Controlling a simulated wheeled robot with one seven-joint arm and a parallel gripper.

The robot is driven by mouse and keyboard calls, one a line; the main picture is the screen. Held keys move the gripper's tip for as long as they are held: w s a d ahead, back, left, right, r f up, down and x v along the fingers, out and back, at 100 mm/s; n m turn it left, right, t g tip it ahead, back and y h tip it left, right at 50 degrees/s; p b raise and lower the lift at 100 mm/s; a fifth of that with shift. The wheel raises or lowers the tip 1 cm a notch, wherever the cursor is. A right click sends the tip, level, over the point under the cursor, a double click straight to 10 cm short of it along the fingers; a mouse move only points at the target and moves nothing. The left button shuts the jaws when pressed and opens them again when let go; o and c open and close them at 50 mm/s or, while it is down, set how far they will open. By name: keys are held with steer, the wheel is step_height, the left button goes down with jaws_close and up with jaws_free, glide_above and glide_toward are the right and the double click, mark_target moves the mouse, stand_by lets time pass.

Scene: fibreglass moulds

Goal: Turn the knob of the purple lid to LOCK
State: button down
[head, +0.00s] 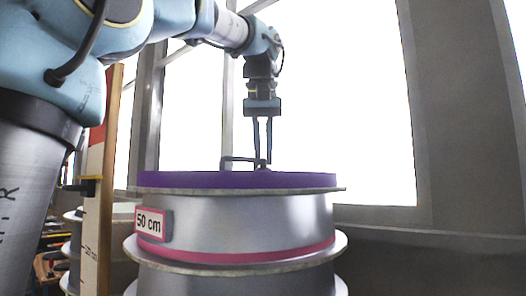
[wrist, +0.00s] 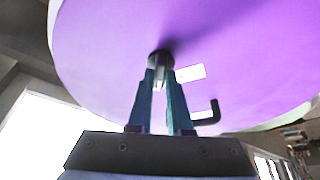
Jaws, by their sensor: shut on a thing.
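The purple lid (head: 200,180) lies flat on top of a silver round mould (head: 290,215); its purple face fills much of the wrist view (wrist: 240,50). My gripper (head: 262,160) points straight down over the lid's middle. In the wrist view its fingertips (wrist: 160,76) are closed around the dark round knob (wrist: 159,57). A dark bent bar (wrist: 210,117) shows beside the right finger, and in the head view (head: 238,158) it reaches left from the fingertips. Two white labels (wrist: 191,73) lie near the knob; their words are unreadable and partly covered by the finger.
A "50 cm" sign (head: 149,223) is on the mould's side. The mould rests on a wider flange (head: 150,252) of another silver piece. A wooden measuring post (head: 100,200) stands at left. A bright window (head: 340,100) is behind. The space right of the lid is free.

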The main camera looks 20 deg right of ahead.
steer(key=n+y+p, duration=0.1)
steer(key=n, duration=0.2)
steer(key=shift+d+r+n+t, duration=0.1)
steer(key=shift+n+t, duration=0.2)
steer(key=shift+n, duration=0.1)
steer(key=n+y+p, duration=0.1)
steer(key=n+p, duration=0.1)
steer(key=n, duration=0.1)
steer(key=shift+d+n+y, duration=0.1)
steer(key=shift+n+y, duration=0.2)
steer(key=shift+y, duration=0.1)
steer(key=n+y+p, duration=0.1)
steer(key=n, duration=0.1)
steer(key=n+p, duration=0.1)
steer(key=n, duration=0.1)
steer(key=shift+d+g+y, duration=0.1)
steer(key=shift+g+y, duration=0.3)
steer(key=shift+n+g+y+p, duration=0.3)
steer(key=shift+n+p, duration=0.35)
steer(key=shift+n, duration=0.95)
steer(key=c, duration=0.8)
jaws_free()
steer(key=shift+c, duration=0.2)
steer(key=shift+d, duration=0.1)
steer(key=p+v, duration=0.1)
steer(key=v, duration=0.6)
